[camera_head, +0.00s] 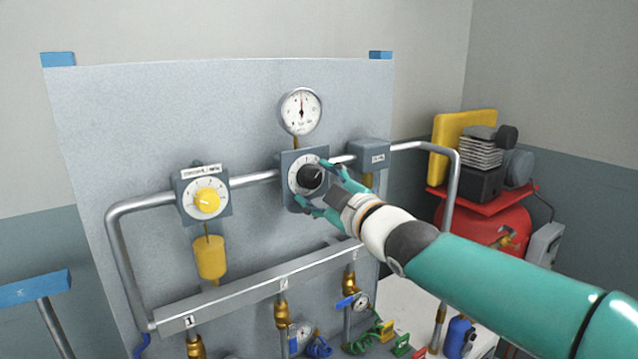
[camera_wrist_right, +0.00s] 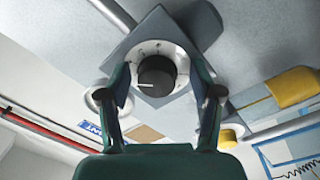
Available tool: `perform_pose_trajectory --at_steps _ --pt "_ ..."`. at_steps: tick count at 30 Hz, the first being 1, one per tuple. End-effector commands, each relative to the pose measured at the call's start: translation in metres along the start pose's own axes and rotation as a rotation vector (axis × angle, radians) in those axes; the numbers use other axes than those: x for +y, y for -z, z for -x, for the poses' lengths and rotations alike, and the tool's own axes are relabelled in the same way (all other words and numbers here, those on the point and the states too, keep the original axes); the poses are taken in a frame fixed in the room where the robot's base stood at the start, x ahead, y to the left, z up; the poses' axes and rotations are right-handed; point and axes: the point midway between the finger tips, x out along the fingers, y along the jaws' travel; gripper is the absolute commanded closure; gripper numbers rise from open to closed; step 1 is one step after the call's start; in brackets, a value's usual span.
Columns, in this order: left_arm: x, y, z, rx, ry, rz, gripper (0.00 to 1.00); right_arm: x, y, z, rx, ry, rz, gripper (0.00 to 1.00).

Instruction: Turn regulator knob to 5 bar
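The black regulator knob (camera_head: 311,178) sits on a white dial on a grey square block in the middle of the panel. My right gripper (camera_head: 318,186) has one finger above and one below the dial. In the right wrist view the knob (camera_wrist_right: 157,76) lies between the spread fingers (camera_wrist_right: 160,88), with gaps on both sides; contact is not visible. A white pointer line on the knob points left there. The round pressure gauge (camera_head: 301,111) above has its needle roughly straight up; its numbers are too small to read. My left gripper is not in view.
A yellow knob (camera_head: 207,201) on another dial block is to the left, with a yellow cylinder (camera_head: 210,258) below. A metal pipe (camera_head: 155,203) and a manifold bar (camera_head: 250,288) cross the panel. A red tank (camera_head: 487,218) stands right.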

Motion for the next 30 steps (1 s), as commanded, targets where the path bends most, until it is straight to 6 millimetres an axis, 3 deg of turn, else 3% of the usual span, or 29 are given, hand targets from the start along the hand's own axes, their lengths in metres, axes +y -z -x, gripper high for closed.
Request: perform_pose_trajectory --at_steps 9,14,30 --pt "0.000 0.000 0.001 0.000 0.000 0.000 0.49 0.003 0.004 0.002 0.007 -0.006 0.002 0.33" --pt "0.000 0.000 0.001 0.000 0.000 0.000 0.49 0.004 0.004 0.013 0.007 -0.006 0.001 0.33" --pt "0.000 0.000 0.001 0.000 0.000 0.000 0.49 0.002 0.001 0.107 0.005 -0.005 0.002 0.33"
